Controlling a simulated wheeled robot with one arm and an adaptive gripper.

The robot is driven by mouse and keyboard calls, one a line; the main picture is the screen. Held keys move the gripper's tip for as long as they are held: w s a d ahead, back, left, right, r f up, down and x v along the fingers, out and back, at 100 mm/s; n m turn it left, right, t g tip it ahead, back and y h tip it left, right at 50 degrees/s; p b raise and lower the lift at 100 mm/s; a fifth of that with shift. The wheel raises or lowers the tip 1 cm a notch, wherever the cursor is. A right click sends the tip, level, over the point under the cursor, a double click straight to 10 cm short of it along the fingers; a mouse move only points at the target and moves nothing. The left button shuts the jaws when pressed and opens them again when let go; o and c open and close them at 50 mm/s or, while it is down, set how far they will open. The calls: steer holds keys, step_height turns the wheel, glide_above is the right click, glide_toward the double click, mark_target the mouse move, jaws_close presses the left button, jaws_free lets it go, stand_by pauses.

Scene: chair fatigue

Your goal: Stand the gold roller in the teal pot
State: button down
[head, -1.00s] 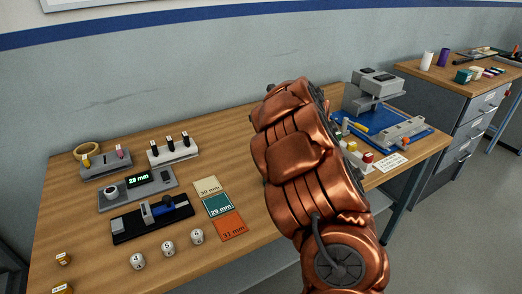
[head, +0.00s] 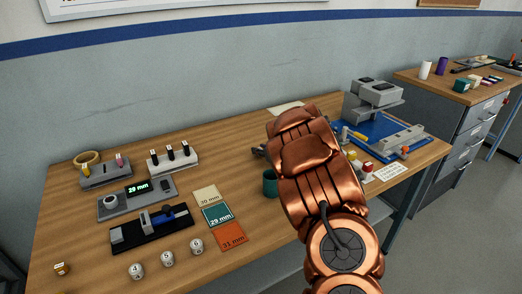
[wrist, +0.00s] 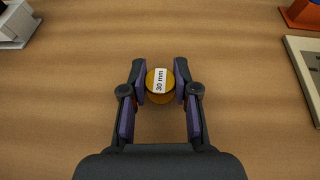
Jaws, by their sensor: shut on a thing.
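The gold roller (wrist: 160,95) shows in the wrist view with a white "30 mm" label on its top end. My gripper (wrist: 160,72) is shut on it, one finger on each side. The wrist view shows bare wood around the roller; its height over the table is hard to tell. The teal pot (head: 270,184) stands upright on the table in the head view, just left of my arm and partly hidden by it. In the head view the roller is hidden behind my arm, and only a dark bit of my gripper (head: 258,150) shows.
Left are a black gauge (head: 150,228), a grey "29 mm" readout (head: 138,198), pin racks (head: 173,160) and numbered white pieces (head: 167,259). Coloured size cards (head: 217,215) lie left of the pot. A blue-based machine (head: 375,125) stands right. A side cabinet (head: 455,110) is beyond.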

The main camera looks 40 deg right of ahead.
steer(key=shift+f, duration=0.2)
steer(key=c, duration=0.9)
jaws_free()
steer(key=shift+o, duration=0.2)
steer(key=shift+r, duration=0.1)
